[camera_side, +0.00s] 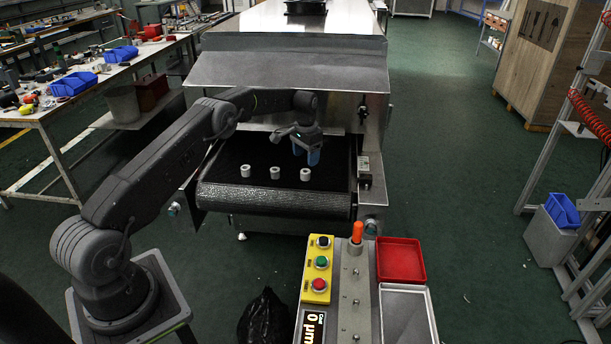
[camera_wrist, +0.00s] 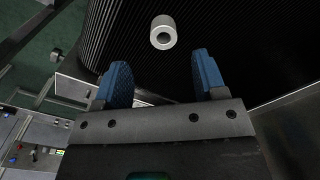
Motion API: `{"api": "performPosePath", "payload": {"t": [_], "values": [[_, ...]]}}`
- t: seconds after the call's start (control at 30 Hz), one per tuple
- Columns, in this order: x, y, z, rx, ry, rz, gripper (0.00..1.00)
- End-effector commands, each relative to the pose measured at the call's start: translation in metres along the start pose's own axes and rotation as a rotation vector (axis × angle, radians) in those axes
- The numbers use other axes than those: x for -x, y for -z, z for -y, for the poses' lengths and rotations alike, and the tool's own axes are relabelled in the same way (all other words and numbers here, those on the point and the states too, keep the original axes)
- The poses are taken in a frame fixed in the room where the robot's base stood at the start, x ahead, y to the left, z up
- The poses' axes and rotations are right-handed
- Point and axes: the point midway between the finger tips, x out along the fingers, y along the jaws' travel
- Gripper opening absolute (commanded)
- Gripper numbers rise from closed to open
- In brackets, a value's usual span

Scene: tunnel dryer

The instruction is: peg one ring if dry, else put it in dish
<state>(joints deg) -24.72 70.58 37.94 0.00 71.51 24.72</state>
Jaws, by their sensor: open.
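Three pale rings, a left one (camera_side: 245,171), a middle one (camera_side: 275,173) and a right one (camera_side: 305,175), stand apart in a row on the black conveyor belt (camera_side: 225,190), near its front edge. My gripper (camera_side: 306,157), with blue fingers, is open and empty above the belt, close behind the right ring in the side view. In the wrist view one ring (camera_wrist: 163,32) shows its bore beyond the gap between the open fingertips (camera_wrist: 160,62), touching neither. A metal plate (camera_side: 350,308) in front carries small studs and an orange-topped post (camera_side: 357,232). A red tray (camera_side: 400,250) and a pale tray (camera_side: 408,315) lie beside it.
The steel dryer hood (camera_side: 290,70) overhangs the belt just behind my gripper. A yellow button box (camera_side: 317,268) and a display reading 0 µm (camera_side: 312,328) stand left of the plate. A black bag (camera_side: 264,318) lies on the floor.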

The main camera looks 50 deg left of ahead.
Motion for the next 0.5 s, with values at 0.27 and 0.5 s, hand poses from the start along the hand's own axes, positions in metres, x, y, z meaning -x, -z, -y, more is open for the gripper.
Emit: {"api": "performPosePath", "payload": {"t": [0.27,0.5], "values": [[-0.024,0.000,0.002,0.000,-0.001,0.002,0.65],[-0.055,0.001,0.004,0.000,0.000,0.000,0.65]]}}
